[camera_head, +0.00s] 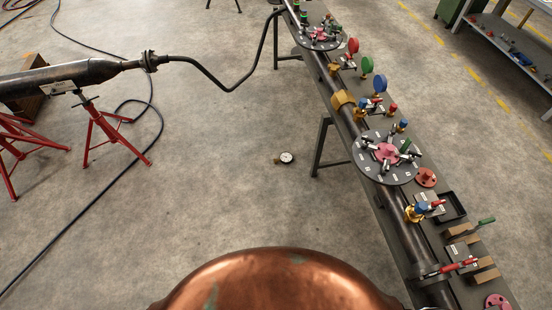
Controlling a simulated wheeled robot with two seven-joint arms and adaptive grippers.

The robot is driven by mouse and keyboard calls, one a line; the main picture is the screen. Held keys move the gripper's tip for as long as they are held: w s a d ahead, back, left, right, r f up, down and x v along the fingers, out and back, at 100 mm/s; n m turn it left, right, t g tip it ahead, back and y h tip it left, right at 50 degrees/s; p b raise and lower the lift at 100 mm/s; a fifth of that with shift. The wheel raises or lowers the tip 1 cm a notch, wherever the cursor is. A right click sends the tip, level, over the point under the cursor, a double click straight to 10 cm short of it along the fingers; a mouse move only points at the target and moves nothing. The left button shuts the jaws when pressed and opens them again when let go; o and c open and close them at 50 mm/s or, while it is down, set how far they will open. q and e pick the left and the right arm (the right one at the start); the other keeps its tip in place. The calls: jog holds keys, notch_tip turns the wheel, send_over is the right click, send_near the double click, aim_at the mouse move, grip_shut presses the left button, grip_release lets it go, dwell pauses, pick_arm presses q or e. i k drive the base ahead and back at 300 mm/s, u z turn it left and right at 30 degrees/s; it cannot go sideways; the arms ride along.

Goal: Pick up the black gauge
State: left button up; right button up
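A small round gauge (286,157) with a white dial and a dark rim lies on the concrete floor near the middle of the head view. A short brass-coloured stem shows on its left side. It lies apart from the bench, to the left of the bench leg. It is small in the picture, so its markings cannot be read. Neither of my grippers is in view.
A long bench (463,210) with a pipe, flanged discs (366,163) and coloured valves runs down the right. Red stands (110,134) carry a dark pipe (80,75) at left. A hose (85,208) crosses the floor. A copper dome (285,280) fills the bottom middle.

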aim_at(285, 158)
jog(key=u, duration=0.7)
jog(key=i, duration=1.2)
jog(key=u, duration=0.35)
jog(key=i, duration=1.15)
jog(key=z, duration=1)
jog(key=i, duration=0.6)
jog(key=z, duration=0.4)
